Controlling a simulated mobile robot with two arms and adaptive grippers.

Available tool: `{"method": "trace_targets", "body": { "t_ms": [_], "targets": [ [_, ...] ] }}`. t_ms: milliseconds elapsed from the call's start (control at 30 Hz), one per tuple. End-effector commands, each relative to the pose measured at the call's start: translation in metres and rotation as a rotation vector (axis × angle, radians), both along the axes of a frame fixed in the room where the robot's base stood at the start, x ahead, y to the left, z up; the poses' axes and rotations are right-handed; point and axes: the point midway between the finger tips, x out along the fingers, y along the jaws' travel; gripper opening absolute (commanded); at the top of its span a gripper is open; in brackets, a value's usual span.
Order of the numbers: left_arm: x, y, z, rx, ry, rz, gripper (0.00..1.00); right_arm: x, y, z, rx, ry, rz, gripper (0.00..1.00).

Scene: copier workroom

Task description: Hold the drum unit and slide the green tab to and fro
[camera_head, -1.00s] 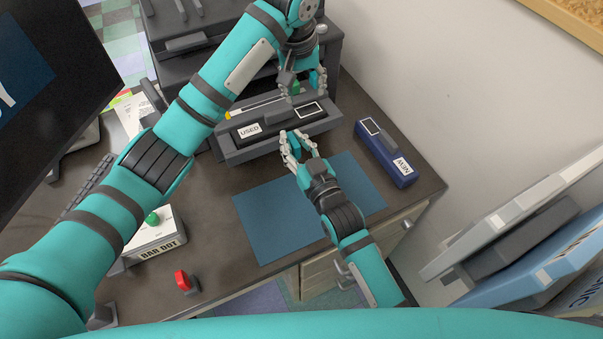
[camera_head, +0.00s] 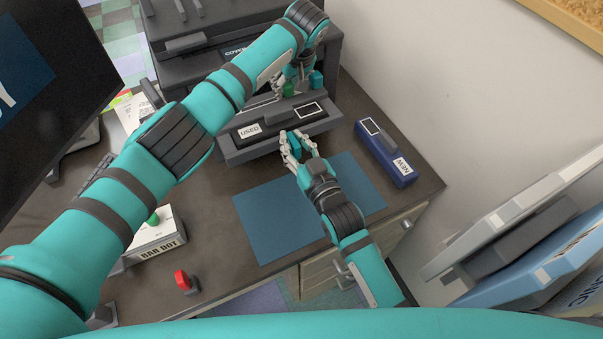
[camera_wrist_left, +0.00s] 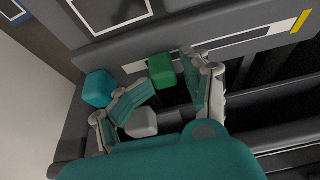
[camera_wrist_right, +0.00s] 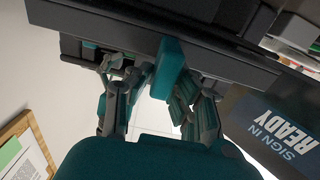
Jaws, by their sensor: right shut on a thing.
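The drum unit labelled USED (camera_head: 268,147) is a long dark grey block on the desk, in front of a dark grey machine. Its green tab (camera_head: 288,89) stands at its far side and also shows in the left wrist view (camera_wrist_left: 162,70). My left gripper (camera_head: 291,93) is open, with its fingers either side of the tab; contact is unclear. My right gripper (camera_head: 293,141) is shut on a teal grip (camera_wrist_right: 168,68) at the unit's near side. A teal block (camera_head: 316,79) stands right of the green tab, beside a grey knob (camera_wrist_left: 141,123).
A blue unit labelled NEW (camera_head: 385,158) lies to the right. A blue mat (camera_head: 270,215) is bare in front. A box with a green knob (camera_head: 158,237), a red button (camera_head: 183,280) and a monitor (camera_head: 60,90) are on the left. My left arm crosses above the desk.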

Motion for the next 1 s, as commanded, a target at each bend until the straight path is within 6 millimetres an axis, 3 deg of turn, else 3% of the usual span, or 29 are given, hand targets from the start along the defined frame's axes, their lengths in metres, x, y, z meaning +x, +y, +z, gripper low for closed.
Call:
{"method": "trace_targets", "body": {
  "t_ms": [233,467,667,1000],
  "targets": [
    [0.006,-0.017,-0.002,-0.001,0.002,0.000,0.48,-0.001,0.000,-0.006,-0.005,0.010,0.000,0.00],
    [0.001,0.000,0.000,0.000,-0.004,-0.001,0.48,-0.001,0.000,-0.006,-0.006,0.011,0.000,0.00],
    [-0.012,-0.003,0.025,-0.004,-0.003,-0.005,0.48,-0.001,0.000,-0.006,-0.006,0.011,0.001,0.00],
    [-0.035,-0.013,0.088,-0.002,-0.004,-0.005,0.48,-0.001,0.000,-0.006,-0.006,0.012,0.001,0.00]
  ]
}}
